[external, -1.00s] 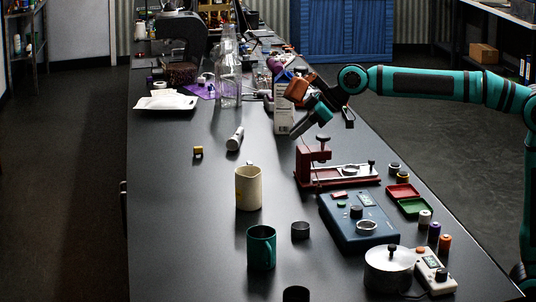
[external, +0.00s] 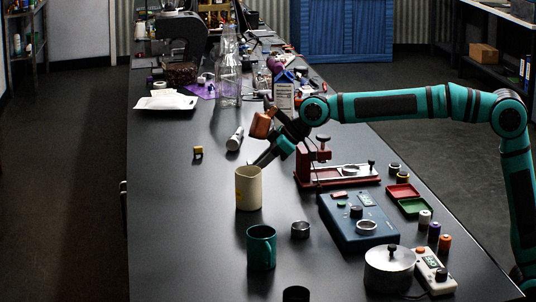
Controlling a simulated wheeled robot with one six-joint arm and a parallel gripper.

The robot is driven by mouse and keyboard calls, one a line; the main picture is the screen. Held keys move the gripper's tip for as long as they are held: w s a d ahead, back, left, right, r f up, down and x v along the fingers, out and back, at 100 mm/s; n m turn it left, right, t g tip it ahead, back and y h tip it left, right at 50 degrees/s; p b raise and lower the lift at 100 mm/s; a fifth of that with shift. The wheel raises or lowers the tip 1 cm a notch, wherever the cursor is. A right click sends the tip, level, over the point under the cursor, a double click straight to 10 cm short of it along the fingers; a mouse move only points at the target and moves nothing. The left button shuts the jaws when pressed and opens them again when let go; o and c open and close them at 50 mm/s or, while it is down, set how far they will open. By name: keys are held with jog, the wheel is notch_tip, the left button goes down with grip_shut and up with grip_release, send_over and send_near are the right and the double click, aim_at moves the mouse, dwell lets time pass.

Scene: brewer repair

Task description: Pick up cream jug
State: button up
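The cream jug (external: 248,190) stands upright on the dark table, left of the blue box with knobs. My gripper (external: 260,161) reaches down and left from the teal arm, its dark tip at the back right of the jug's rim. The tip overlaps the rim in the picture, and I cannot tell if they touch. The gap between the fingers cannot be made out. The jug's handle, at its far side, is not clear behind the tip.
A green mug (external: 261,248) and a small dark cup (external: 300,229) stand in front. A red clamp stand (external: 335,172) and blue box (external: 357,222) are to the right. A white-grey cylinder (external: 235,138) lies behind. The table left of the jug is clear.

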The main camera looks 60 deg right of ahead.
jog(key=shift+x, duration=2.7)
jog(key=shift+r, duration=0.1)
jog(key=shift+c, duration=0.4)
grip_shut()
